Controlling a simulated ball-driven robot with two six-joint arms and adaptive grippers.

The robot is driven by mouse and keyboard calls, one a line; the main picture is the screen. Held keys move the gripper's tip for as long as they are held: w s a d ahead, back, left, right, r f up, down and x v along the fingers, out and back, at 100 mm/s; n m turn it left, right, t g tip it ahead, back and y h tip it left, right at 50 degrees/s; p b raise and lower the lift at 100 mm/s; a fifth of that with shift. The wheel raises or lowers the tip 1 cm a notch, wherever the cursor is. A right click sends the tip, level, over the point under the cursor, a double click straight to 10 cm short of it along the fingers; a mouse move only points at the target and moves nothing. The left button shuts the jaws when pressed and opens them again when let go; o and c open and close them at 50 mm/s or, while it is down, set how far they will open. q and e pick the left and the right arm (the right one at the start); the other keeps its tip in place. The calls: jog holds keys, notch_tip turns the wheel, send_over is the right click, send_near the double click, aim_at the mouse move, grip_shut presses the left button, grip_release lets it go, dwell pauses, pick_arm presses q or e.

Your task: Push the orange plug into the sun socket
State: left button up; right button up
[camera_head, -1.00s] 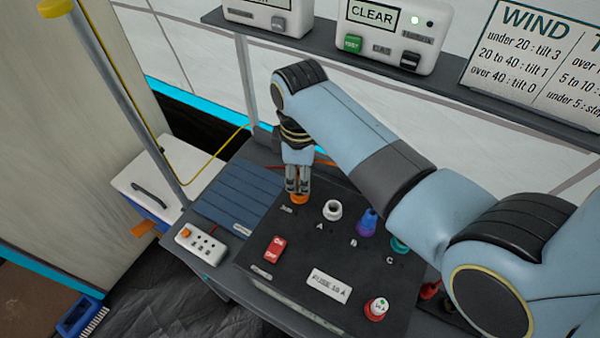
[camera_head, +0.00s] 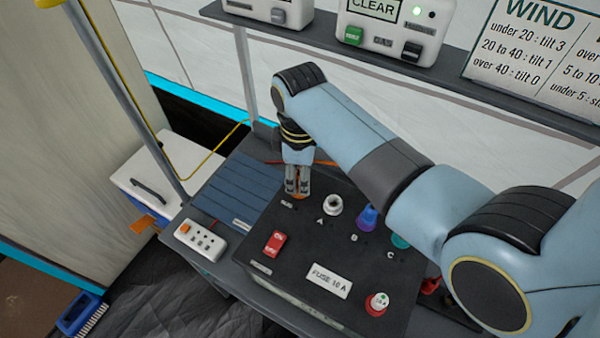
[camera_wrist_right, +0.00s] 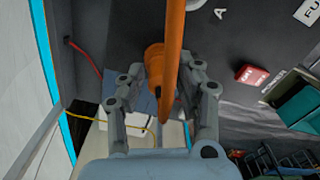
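The orange plug (camera_head: 297,183) is upright between the fingers of my right gripper (camera_head: 297,187), at the SUN mark on the black panel (camera_head: 240,258). In the right wrist view the plug (camera_wrist_right: 154,62) sits between the fingertips (camera_wrist_right: 162,80), which look closed around it. Its orange cable (camera_wrist_right: 174,45) runs up past the camera and hides part of the plug and right finger. The sun socket is hidden under the plug and fingertips, so I cannot tell how deep the plug sits. My left gripper is not in view.
A red switch (camera_head: 275,243) and a fuse label (camera_head: 328,281) are nearer. A blue ribbed panel (camera_head: 235,193) lies left.

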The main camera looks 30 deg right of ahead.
jog(key=shift+o, duration=1.1)
notch_tip(320, 180, up, 12)
jog(key=shift+f, duration=0.2)
jog(key=shift+r, duration=0.2)
